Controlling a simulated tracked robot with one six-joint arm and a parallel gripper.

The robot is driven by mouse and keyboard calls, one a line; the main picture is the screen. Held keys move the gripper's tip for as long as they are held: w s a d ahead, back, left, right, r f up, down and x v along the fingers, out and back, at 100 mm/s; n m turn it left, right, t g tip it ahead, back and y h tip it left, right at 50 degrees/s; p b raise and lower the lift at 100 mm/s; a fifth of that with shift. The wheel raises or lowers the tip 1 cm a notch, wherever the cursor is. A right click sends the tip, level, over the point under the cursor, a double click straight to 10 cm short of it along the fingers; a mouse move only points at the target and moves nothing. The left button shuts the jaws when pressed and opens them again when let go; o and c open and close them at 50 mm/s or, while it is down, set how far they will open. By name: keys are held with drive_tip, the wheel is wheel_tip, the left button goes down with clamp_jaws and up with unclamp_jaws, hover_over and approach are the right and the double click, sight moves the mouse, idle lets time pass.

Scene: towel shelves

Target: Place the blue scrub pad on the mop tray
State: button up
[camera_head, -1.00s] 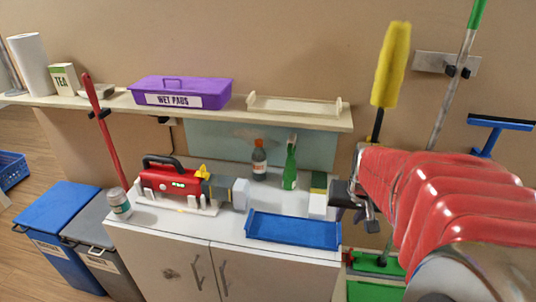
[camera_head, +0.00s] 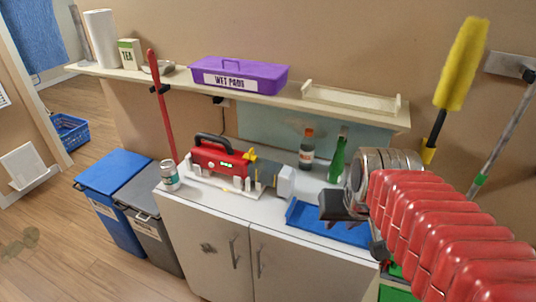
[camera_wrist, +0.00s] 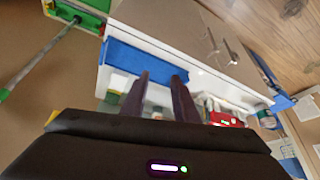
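I cannot pick out a clearly blue scrub pad; a pale blue-grey block (camera_head: 286,182) stands on the counter right of the red machine. A shallow blue tray (camera_head: 305,217) lies at the counter's front, its right part hidden behind my arm; no label shows. It also appears in the wrist view (camera_wrist: 125,57). My gripper (camera_head: 334,206) overlaps the tray in the head view; its height above it is unclear. In the wrist view my gripper (camera_wrist: 160,76) has two dark fingers apart with nothing between them.
The red machine (camera_head: 219,161), a white jar (camera_head: 169,175), a brown bottle (camera_head: 307,149) and a green bottle (camera_head: 338,159) stand on the counter. Above, a shelf (camera_head: 130,79) holds a purple WET PADS box (camera_head: 239,76) and a pale tray (camera_head: 350,100). Bins (camera_head: 114,190) stand left.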

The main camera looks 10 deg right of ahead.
drive_tip(key=s+a+r+n+y, duration=0.1)
drive_tip(key=s+a+n, duration=0.2)
drive_tip(key=s+a, duration=0.2)
drive_tip(key=a, duration=0.3)
drive_tip(key=shift+a+r+t, duration=0.3)
drive_tip(key=shift+a, duration=0.1)
drive_tip(key=shift+o, duration=0.5)
drive_tip(key=shift+d, duration=0.1)
